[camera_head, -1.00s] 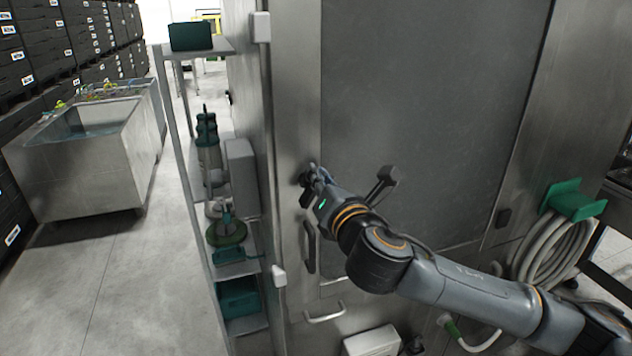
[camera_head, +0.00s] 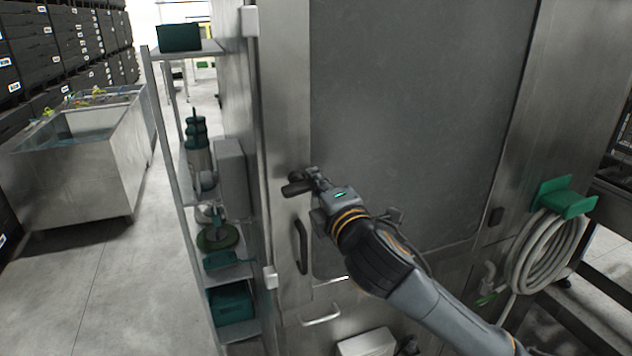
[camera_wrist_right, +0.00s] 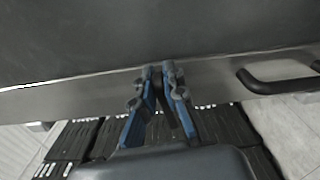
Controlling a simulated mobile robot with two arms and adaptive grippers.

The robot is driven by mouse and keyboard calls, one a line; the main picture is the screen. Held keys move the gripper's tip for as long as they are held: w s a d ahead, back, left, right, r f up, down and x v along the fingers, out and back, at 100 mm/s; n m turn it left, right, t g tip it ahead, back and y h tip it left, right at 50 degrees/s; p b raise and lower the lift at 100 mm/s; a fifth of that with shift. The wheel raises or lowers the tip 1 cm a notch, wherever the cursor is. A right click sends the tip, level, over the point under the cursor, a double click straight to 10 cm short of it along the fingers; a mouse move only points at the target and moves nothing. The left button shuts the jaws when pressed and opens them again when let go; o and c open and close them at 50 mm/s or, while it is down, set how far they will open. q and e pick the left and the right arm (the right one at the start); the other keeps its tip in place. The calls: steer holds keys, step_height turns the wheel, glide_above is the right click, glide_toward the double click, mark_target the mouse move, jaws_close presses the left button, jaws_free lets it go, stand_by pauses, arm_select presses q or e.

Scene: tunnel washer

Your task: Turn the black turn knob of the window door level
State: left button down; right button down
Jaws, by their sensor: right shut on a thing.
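The black turn knob (camera_head: 297,184) sits on the steel frame at the left edge of the window door (camera_head: 420,90). Its bar shows left of the fingers and lies close to level in the head view. My right gripper (camera_head: 314,181) is at the knob, shut on it, and its fingers hide part of it. In the right wrist view the two blue-sided fingers (camera_wrist_right: 164,88) stand close together in front of the door frame, with little of the knob clear between them. My left gripper is not in view.
A black bow handle (camera_head: 301,246) is below the knob; it also shows in the right wrist view (camera_wrist_right: 275,83). A shelf rack (camera_head: 190,150) stands left, a hose coil (camera_head: 545,250) hangs right.

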steer(key=shift+f+m, duration=0.2)
steer(key=shift+m, duration=0.6)
steer(key=c, duration=1.4)
jaws_free()
steer(key=v, duration=1.2)
steer(key=shift+w+f, duration=0.1)
